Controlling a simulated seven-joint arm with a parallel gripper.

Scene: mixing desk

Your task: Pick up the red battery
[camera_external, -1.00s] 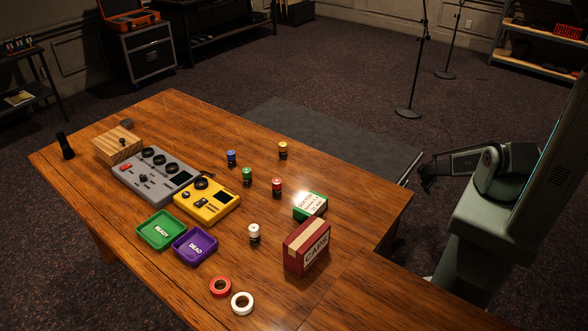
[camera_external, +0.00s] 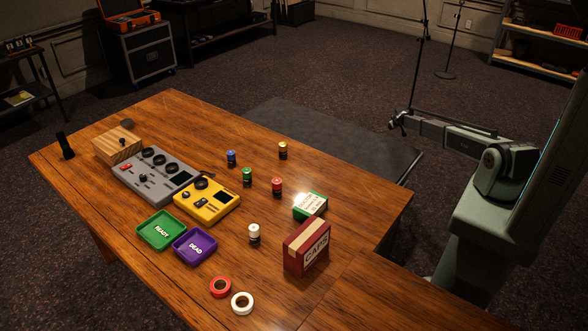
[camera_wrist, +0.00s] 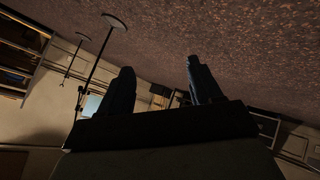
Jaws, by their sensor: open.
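The red battery (camera_external: 277,187) stands upright on the wooden table, between the green battery (camera_external: 247,177) and the green-and-white box (camera_external: 311,205). My gripper (camera_external: 392,123) is beyond the table's right edge, raised off to the right of the red battery and well apart from it. In the wrist view the two dark fingers (camera_wrist: 158,82) are spread apart with nothing between them. The wrist view shows floor, wall and stands, and no battery.
A red CAPS box (camera_external: 307,247) stands near the front edge. Trays (camera_external: 161,230), a yellow meter (camera_external: 207,203) and a grey device (camera_external: 154,176) are left. Tape rolls (camera_external: 220,287) lie in front.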

